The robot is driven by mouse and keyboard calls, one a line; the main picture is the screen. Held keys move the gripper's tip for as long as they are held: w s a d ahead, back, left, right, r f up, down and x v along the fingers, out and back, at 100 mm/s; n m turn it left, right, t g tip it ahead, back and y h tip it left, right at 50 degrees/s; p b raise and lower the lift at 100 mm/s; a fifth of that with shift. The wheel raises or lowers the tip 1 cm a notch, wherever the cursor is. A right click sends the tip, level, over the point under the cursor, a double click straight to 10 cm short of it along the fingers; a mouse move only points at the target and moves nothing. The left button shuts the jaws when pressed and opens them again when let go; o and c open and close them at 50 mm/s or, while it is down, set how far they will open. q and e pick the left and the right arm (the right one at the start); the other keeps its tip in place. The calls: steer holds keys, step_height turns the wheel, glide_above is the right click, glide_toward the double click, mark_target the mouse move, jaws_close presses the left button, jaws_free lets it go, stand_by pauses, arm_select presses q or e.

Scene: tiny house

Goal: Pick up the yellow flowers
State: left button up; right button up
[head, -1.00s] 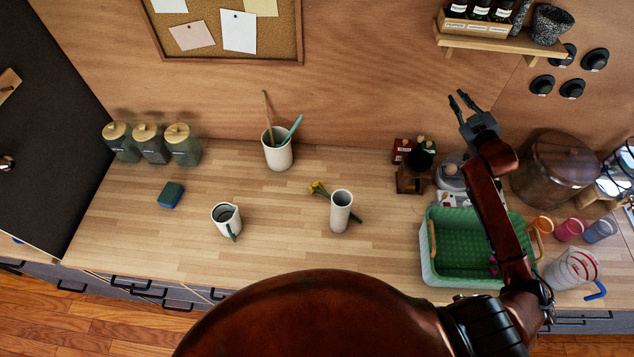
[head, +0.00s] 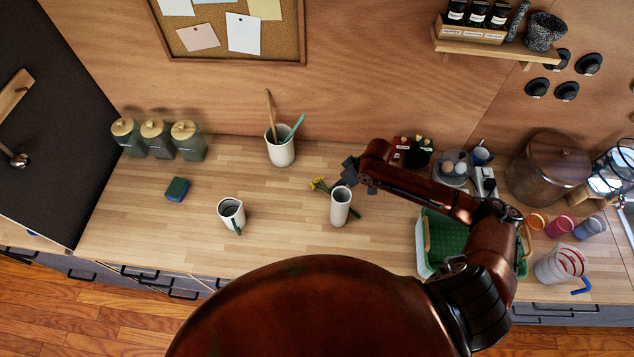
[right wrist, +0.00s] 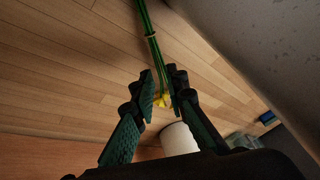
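The yellow flowers (head: 319,186) lie on the wooden counter behind a pale upright vase (head: 341,209). Their green stems run behind the vase, and the stem ends show at its right. My right gripper (head: 341,184) is low over the counter, just behind the vase and right of the blooms. In the right wrist view the gripper (right wrist: 162,76) is open. Its fingertips stand apart on either side of the stems, near the yellow blooms (right wrist: 163,101). I cannot tell whether they touch the stems. My left gripper is not in view.
The vase wall (right wrist: 250,45) is close to the gripper. A white pitcher (head: 230,216), a blue sponge (head: 177,189) and a utensil crock (head: 281,152) stand to the left. A green basket (head: 447,236) is at the right. The counter left of the vase is mostly clear.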

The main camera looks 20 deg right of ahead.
steer(key=x, duration=0.4)
steer(key=shift+w+a+p, duration=0.15)
steer(key=shift+w+p, duration=0.05)
steer(key=shift+p, duration=0.1)
steer(key=shift+c, duration=0.3)
jaws_close()
